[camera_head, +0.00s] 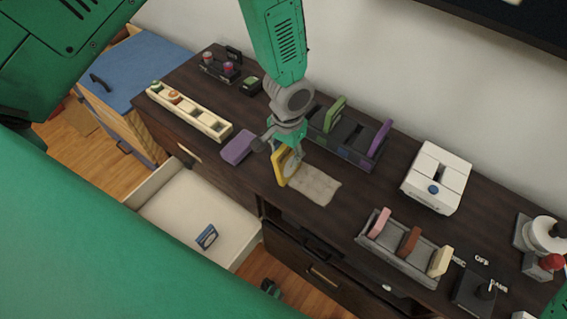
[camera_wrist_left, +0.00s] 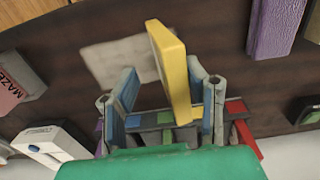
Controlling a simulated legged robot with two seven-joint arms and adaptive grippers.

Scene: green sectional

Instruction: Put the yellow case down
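The yellow case (camera_head: 279,168) stands on edge, tilted, at the left end of the beige mat (camera_head: 316,187) on the dark cabinet top. My left gripper (camera_head: 281,147) is right above it, pointing down. In the left wrist view the yellow case (camera_wrist_left: 170,68) is between the two fingers of the left gripper (camera_wrist_left: 163,78). It is close to the right finger, and a gap shows between it and the left finger, so the gripper looks open. Whether the right finger touches the case is unclear. My right gripper is not in view.
A purple case (camera_head: 239,147) lies just left of the gripper. A dark rack (camera_head: 343,138) with a green and a purple case stands behind. A grey rack (camera_head: 392,255) and a white device (camera_head: 437,178) are to the right. An open drawer (camera_head: 172,203) holds a blue case (camera_head: 207,237).

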